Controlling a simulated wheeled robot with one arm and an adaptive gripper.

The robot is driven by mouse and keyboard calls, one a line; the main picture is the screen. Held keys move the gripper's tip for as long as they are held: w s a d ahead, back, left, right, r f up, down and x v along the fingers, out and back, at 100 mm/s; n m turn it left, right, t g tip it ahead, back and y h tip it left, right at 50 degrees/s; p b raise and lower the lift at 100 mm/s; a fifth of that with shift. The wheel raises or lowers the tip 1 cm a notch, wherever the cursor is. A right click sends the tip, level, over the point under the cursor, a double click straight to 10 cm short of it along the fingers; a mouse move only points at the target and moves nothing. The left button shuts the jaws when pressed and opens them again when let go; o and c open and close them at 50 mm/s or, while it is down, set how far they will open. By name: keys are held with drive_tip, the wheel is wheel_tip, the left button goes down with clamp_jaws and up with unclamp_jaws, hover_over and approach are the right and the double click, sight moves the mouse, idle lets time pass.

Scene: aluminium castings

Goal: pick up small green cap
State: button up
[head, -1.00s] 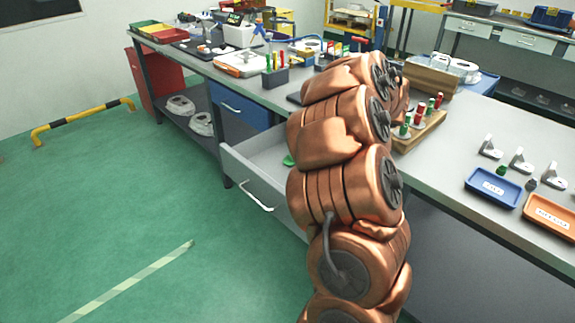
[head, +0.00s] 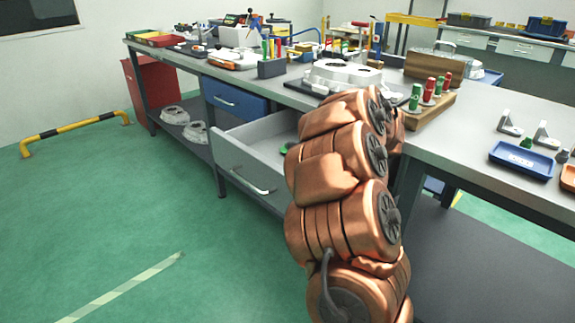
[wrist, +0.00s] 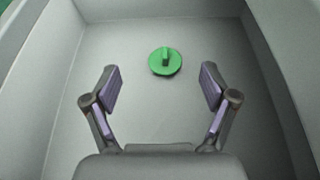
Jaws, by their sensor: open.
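The small green cap (wrist: 165,62) is a round disc with a raised grip bar. It lies on the floor of the open grey drawer (wrist: 110,40), towards the far end in the wrist view. In the head view part of the cap (head: 286,148) shows in the drawer (head: 262,133) beside my arm. My gripper (wrist: 160,85) is open and empty, its two fingers spread to either side and short of the cap. The cap lies between the lines of the fingers, slightly right of the picture's middle. My arm hides the gripper in the head view.
Drawer walls stand close on both sides of my gripper. Above is the workbench (head: 480,133), with a wooden block of red and green pieces (head: 432,108), a white casting (head: 345,73) and a blue tray (head: 521,160). A closed blue drawer (head: 234,99) is to the left.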

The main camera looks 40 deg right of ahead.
wheel_tip(320, 180, down, 3)
drive_tip(key=shift+r+b, duration=0.1)
drive_tip(key=shift+b, duration=0.7)
drive_tip(key=shift+d+r+b+x, duration=0.15)
drive_tip(key=shift+b+x, duration=0.2)
drive_tip(key=shift+x, duration=1.6)
drive_tip(key=shift+d+r+b+x, duration=0.15)
drive_tip(key=shift+b+x, duration=0.15)
drive_tip(key=shift+x, duration=1.65)
drive_tip(key=shift+w, duration=0.1)
drive_tip(key=c, duration=0.9)
